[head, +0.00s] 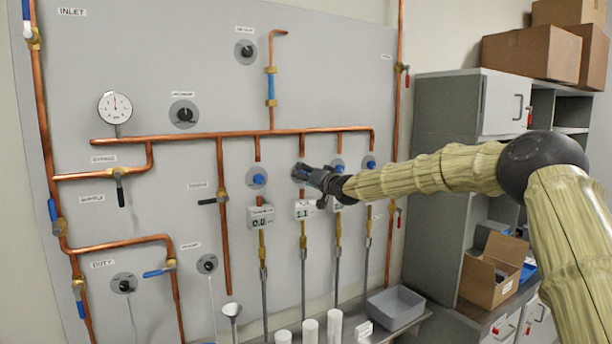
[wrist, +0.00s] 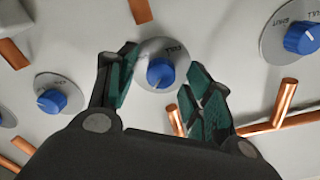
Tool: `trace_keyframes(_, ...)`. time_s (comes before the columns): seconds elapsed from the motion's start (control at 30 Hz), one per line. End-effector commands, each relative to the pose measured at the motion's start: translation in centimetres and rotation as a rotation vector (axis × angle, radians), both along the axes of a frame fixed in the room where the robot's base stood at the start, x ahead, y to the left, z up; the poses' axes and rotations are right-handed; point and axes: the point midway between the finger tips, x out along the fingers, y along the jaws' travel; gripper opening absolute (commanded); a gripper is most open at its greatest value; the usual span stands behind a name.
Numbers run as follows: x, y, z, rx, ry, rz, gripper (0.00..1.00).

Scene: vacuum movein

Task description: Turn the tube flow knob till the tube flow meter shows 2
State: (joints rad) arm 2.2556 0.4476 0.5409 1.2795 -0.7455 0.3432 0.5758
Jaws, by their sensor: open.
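My gripper (head: 308,176) is open in front of the second blue knob in a row on the grey panel. In the wrist view, this blue knob (wrist: 160,73) on its round pale plate lies between the open fingers (wrist: 155,85), with a gap visible on either side. A white pointer mark shows on the knob, and "FULL" is on the plate. A digital meter (head: 304,210) sits below it in the head view; its reading is too small to be sure of. Which knob is the tube flow knob cannot be read from the labels.
Other blue knobs stand left (head: 258,178) and right (head: 370,163); the wrist view also shows neighbours at left (wrist: 52,98) and right (wrist: 303,38). The left meter (head: 261,216) seems to read 0.0. Copper pipes (head: 230,135) run across the panel. A grey bin (head: 396,308) stands below.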

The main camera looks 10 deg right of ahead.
Motion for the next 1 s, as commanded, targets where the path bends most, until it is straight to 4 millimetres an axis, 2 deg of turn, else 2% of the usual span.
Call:
trace_keyframes(0.17, 0.0, 0.01, 0.02, 0.0, 0.0, 0.0, 0.51)
trace_keyframes(0.4, -0.02, -0.01, 0.03, 0.0, -0.001, -0.001, 0.08)
trace_keyframes(0.43, -0.01, -0.02, 0.03, 0.0, 0.0, 0.0, 0.04)
trace_keyframes(1.0, -0.02, -0.08, -0.04, -0.011, -0.004, -0.001, 0.04)
